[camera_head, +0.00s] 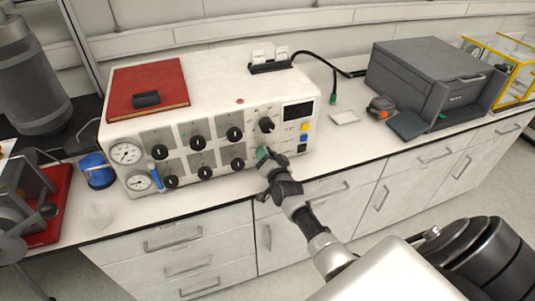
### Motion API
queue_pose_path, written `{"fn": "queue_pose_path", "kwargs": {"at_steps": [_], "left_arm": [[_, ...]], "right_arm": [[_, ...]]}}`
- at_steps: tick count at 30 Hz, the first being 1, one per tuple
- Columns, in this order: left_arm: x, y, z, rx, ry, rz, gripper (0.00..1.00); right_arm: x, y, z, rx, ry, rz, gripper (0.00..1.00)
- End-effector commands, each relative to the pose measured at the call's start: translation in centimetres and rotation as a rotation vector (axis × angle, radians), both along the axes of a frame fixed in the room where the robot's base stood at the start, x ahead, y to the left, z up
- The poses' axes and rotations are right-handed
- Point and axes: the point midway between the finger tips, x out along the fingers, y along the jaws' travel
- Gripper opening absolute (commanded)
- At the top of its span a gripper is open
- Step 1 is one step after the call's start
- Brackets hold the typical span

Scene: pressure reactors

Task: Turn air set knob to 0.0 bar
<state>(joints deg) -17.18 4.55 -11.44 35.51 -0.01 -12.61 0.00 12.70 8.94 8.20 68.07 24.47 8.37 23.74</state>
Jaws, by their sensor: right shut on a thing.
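The white control box (205,75) stands on the bench, its front panel carrying two rows of black knobs (235,134), gauges and a small dark display (297,111). My right gripper (264,157) reaches in from the lower right to the lower right part of the panel. It is shut on a small knob there, which I take as the air set knob; the fingers mostly hide it, and a bit of green shows at the tips. A larger black knob (266,125) sits just above. The knob's setting cannot be read. My left gripper is not in view.
Two round gauges (126,153) are at the panel's left end. A grey machine (430,78) is at right. The bench front edge is close below my right wrist.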

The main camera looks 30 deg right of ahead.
Motion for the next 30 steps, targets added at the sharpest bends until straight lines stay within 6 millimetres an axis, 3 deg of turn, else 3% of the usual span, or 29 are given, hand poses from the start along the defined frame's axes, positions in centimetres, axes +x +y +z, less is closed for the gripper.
{"fn": "queue_pose_path", "kwargs": {"at_steps": [18,30], "left_arm": [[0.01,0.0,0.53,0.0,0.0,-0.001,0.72],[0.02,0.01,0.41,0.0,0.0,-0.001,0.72]], "right_arm": [[-0.07,0.12,-0.26,-0.558,0.139,0.001,0.2],[-0.08,0.17,-0.31,-0.798,0.198,0.002,0.2]]}}
